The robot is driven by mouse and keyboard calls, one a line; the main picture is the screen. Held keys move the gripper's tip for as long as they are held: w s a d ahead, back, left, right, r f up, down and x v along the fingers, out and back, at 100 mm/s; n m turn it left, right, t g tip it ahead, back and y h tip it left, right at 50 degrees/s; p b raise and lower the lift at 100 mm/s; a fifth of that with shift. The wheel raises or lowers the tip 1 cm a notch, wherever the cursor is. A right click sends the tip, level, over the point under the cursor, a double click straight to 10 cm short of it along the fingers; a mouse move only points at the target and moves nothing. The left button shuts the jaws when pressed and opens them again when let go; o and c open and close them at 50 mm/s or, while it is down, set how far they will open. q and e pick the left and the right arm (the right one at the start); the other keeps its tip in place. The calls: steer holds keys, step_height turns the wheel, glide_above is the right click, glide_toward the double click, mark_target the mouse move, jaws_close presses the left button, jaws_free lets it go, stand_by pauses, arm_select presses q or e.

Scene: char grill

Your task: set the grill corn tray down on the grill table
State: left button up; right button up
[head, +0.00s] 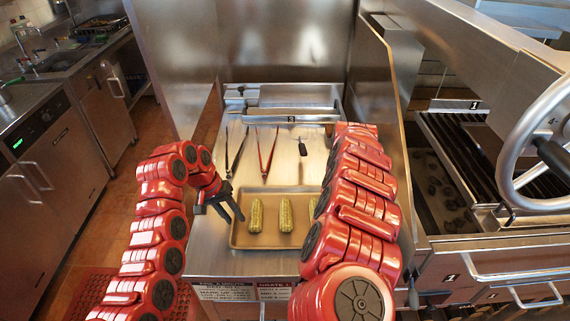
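The tan corn tray (270,241) lies flat over the front of the steel grill table (220,262). I cannot tell whether it rests fully on the table. It holds yellow-green corn cobs, among them one at the left (256,215) and one in the middle (286,215); another at the right is partly covered by my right arm. My black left gripper (232,215) is at the tray's left rim, its fingers pointing down. Whether it is shut on the rim does not show. My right gripper is hidden behind my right arm, as is the tray's right end.
Behind the tray lie tongs (236,150), red-handled tongs (267,152) and a dark-handled tool (301,147). A steel partition (391,110) stands on the right, beside a grill with a large handwheel (510,150). Counters with a sink are at the far left.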

steer(key=shift+d, duration=0.1)
steer(key=shift+r, duration=0.5)
arm_select(q)
steer(key=v, duration=1.2)
arm_select(e)
step_height(320, 180, up, 11)
